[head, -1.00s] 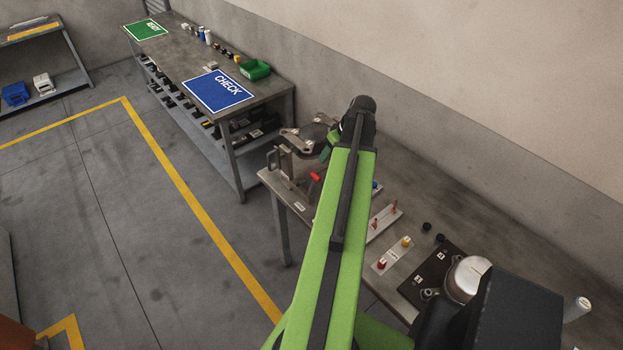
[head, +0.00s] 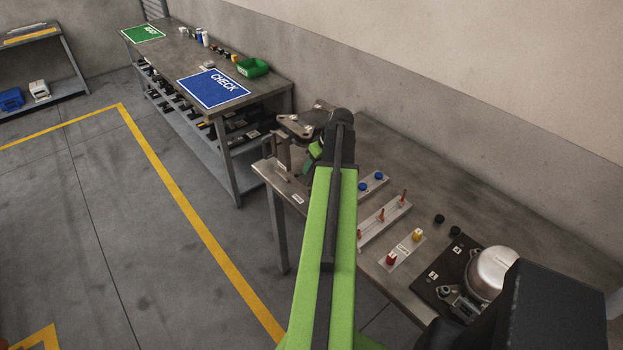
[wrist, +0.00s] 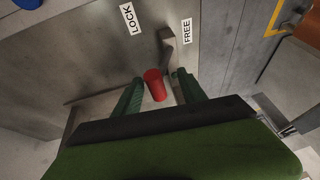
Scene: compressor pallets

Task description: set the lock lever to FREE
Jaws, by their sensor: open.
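The lock lever's red handle (wrist: 154,86) shows in the wrist view between the two green fingers of my gripper (wrist: 158,78). The fingers stand apart on either side of it; I cannot tell whether they touch it. A bent grey metal piece (wrist: 168,48) stands just beyond the handle. The LOCK label (wrist: 129,18) is up and to the left of the handle, and the FREE label (wrist: 187,30) is up and to the right. In the head view my gripper (head: 310,162) is over the near bench's far left end, and my arm hides the red handle.
The near bench (head: 262,170) carries a clamp-like metal fixture (head: 305,122), a strip with blue buttons (head: 372,182), a strip with upright pins (head: 385,217), red and yellow knobs and a silver compressor (head: 492,270). A second bench with a blue CHECK mat (head: 213,90) stands beyond.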

